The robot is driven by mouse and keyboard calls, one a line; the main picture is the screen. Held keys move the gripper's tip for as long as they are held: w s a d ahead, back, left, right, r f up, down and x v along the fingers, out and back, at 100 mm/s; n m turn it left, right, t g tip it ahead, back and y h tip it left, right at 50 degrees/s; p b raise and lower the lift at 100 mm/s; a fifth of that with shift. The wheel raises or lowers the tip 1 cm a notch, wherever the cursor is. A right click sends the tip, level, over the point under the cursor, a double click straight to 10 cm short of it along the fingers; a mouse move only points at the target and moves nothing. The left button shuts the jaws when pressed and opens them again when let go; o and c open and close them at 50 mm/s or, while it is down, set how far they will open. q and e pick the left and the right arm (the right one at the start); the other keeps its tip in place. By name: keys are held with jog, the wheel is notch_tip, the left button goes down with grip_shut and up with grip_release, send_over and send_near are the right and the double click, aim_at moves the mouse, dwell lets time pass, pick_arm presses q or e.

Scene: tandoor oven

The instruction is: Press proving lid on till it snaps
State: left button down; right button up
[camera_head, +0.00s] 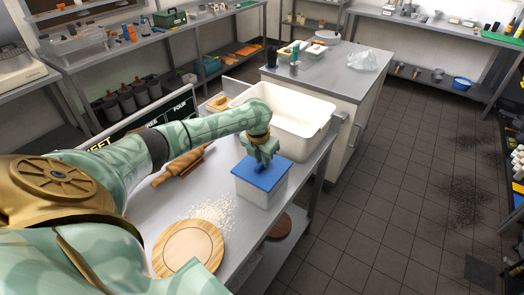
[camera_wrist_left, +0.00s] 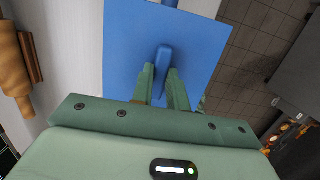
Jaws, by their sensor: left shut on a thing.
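The blue proving lid (camera_head: 270,179) lies over the top of a white square box (camera_head: 253,195) on the steel bench. I cannot tell whether its edges are seated all round. My left gripper (camera_head: 262,160) is above the lid, pointing down. In the left wrist view, the lid (camera_wrist_left: 125,45) fills the upper middle, and its raised blue handle (camera_wrist_left: 163,55) stands between the fingers of my left gripper (camera_wrist_left: 162,75), which are shut on it. The box is hidden under the lid in that view. My right gripper is not in view.
On the bench (camera_head: 225,170), a large white tub (camera_head: 290,125) stands behind the box. A round wooden board (camera_head: 187,247) and scattered flour (camera_head: 213,211) are nearer me. A rolling pin (camera_head: 183,166) lies to the left, also in the left wrist view (camera_wrist_left: 12,70). Tiled floor lies right.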

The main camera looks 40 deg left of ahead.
pick_arm(q)
jog(key=shift+f+b, duration=0.5)
jog(key=shift+f, duration=0.4)
jog(key=c, duration=1.3)
grip_release()
jog(key=shift+r, duration=0.1)
notch_tip(320, 180, up, 16)
jog(key=s+p, duration=0.2)
jog(key=p, duration=0.1)
jog(key=shift+s+d, duration=0.15)
jog(key=shift+s, duration=0.15)
